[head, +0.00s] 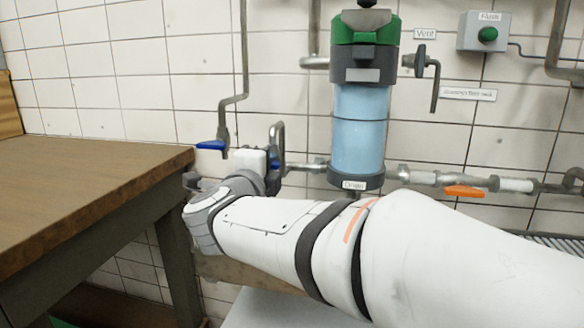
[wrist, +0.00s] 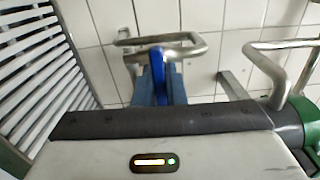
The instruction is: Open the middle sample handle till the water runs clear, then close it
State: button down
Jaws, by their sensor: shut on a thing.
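My gripper (wrist: 160,82) shows in the wrist view with its fingers shut on a blue handle (wrist: 159,63). The handle stands edge-on between the fingers, in front of a bent metal pipe (wrist: 185,50). In the head view my wrist and forearm hide most of this grip, and the fingers are not clear there. Another view of a blue lever (head: 211,145) shows on a thin pipe left of my wrist; I cannot tell whether it is the gripped one. No running water is visible, so its colour cannot be told.
A light blue filter vessel (head: 359,130) with a green cap stands behind my arm. An orange lever (head: 464,191) is on the pipe at right. A wooden table (head: 85,190) fills the left. White slats (wrist: 35,75) show in the wrist view.

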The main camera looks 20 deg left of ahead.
jog(key=c, duration=1.5)
grip_release()
jog(key=s+p, duration=0.2)
jog(key=s, duration=0.5)
jog(key=shift+s+d, duration=0.35)
jog(key=shift+d, duration=0.1)
